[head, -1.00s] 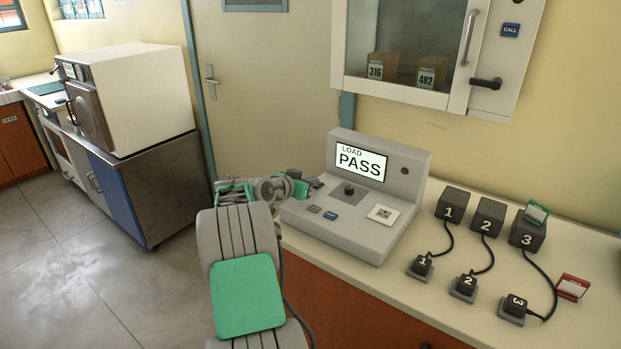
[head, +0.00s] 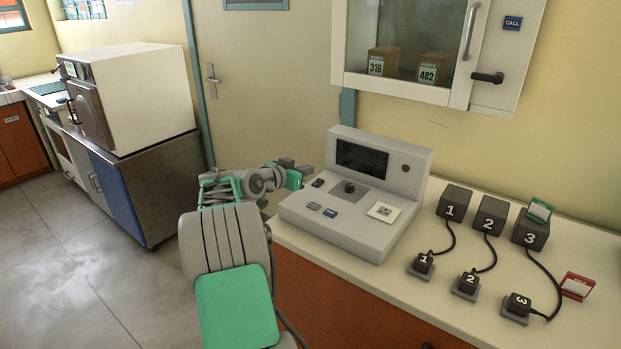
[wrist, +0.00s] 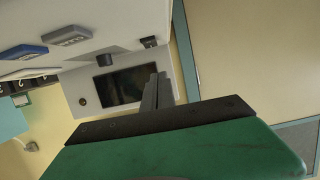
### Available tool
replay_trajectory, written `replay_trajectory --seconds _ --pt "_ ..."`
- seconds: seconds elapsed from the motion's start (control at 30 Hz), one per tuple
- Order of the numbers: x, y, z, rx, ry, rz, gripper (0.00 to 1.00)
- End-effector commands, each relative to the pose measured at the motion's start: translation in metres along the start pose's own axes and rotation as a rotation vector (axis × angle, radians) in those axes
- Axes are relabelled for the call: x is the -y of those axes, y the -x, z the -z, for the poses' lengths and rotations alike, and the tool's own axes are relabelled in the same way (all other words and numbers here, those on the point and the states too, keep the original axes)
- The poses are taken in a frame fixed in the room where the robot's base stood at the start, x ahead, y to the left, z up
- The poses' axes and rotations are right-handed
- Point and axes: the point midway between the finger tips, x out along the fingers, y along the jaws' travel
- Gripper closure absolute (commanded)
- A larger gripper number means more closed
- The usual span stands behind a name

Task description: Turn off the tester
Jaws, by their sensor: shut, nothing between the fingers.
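The tester (head: 345,228) is a grey console on the counter, and its screen (head: 362,158) is dark. Its sloped top carries a dark rocker switch (head: 318,183) at the upper left, a black knob (head: 348,187), a grey button (head: 314,207), a blue button (head: 330,212) and a white square plate (head: 383,211). My gripper (head: 296,167) is left of the tester, level with its upper part and apart from it. In the wrist view the dark screen (wrist: 120,85) lies beyond the fingers (wrist: 157,92), which are together with nothing between them.
Blocks numbered 1, 2 (head: 488,214) and 3 stand right of the tester, cabled to small numbered plugs. A green tag (head: 539,209) and a red tag (head: 577,286) are at the right. A wall cabinet (head: 400,84) hangs above. Floor at left is clear.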

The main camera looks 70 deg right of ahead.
Motion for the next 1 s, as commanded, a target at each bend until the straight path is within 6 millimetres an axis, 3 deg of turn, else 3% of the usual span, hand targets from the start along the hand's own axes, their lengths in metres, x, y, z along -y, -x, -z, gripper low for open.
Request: replay_trajectory --seconds 0.03,0.3,0.47,0.87,0.97,1.0 --pt "0.002 0.013 -0.010 0.004 0.006 0.006 1.00" --pt "0.001 0.070 -0.019 0.003 0.006 0.003 1.00" --pt "0.000 0.082 -0.021 0.004 0.005 0.000 1.00" --pt "0.001 0.083 -0.020 0.005 0.005 0.001 1.00" --pt "0.011 0.098 -0.021 0.036 0.022 0.039 1.00" --pt "0.021 0.112 -0.024 0.069 0.041 0.078 1.00"
